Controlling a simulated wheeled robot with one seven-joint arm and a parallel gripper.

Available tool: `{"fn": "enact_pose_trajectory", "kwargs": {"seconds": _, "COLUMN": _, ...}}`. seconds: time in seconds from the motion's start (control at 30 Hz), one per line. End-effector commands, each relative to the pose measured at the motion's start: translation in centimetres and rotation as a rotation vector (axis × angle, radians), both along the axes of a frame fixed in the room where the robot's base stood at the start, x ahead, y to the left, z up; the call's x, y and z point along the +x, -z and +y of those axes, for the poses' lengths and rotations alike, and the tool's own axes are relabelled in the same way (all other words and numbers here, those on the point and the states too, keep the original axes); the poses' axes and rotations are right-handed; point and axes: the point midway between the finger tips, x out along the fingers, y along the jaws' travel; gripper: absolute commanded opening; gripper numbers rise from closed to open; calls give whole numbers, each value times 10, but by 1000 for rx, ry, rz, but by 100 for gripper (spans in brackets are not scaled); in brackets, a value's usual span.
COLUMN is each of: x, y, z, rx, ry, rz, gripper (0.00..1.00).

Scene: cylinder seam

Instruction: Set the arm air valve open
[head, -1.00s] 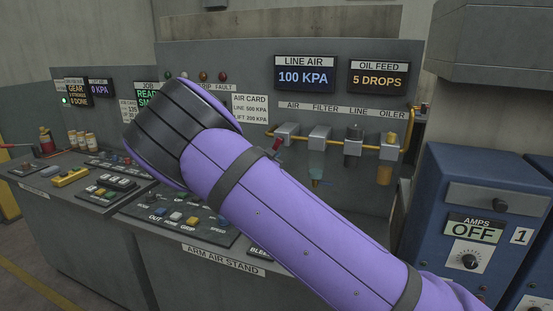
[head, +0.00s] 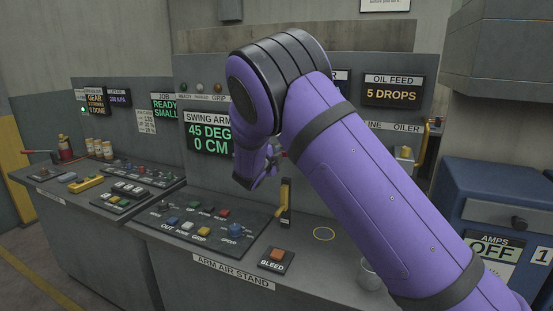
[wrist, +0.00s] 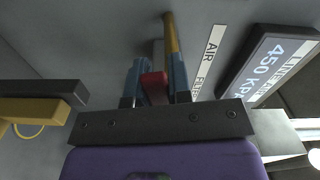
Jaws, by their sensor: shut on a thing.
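The air valve's red handle (wrist: 154,88) sits between the two blue fingers of my gripper (wrist: 156,76) in the wrist view. My gripper is shut on it. A yellow pipe (wrist: 172,36) runs just beyond the fingertips, beside the AIR FILTER label (wrist: 209,58). In the head view my gripper (head: 275,157) shows small below my bent arm, against the panel. My arm hides the valve body and most of the air line there. The line air display (wrist: 267,68) reads 450 KPA in the wrist view. How far the handle is turned is hard to tell.
The SWING ARM display (head: 208,132) reads 45 DEG, 0 CM. Below are a button console (head: 200,222), an upright yellow lever (head: 285,195) and a BLEED button (head: 277,256). A blue AMPS cabinet (head: 480,177) stands at right, close to my arm.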

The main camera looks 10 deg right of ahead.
Motion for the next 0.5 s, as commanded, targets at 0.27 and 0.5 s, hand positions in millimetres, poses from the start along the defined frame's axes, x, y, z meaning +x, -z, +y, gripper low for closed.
{"fn": "enact_pose_trajectory", "kwargs": {"seconds": 0.27, "x": 1, "y": -10, "z": 1, "rx": 115, "ry": 0, "rz": -82, "gripper": 0}}
{"fn": "enact_pose_trajectory", "kwargs": {"seconds": 0.5, "x": 0, "y": -12, "z": 2, "rx": 155, "ry": 0, "rz": -111, "gripper": 0}}
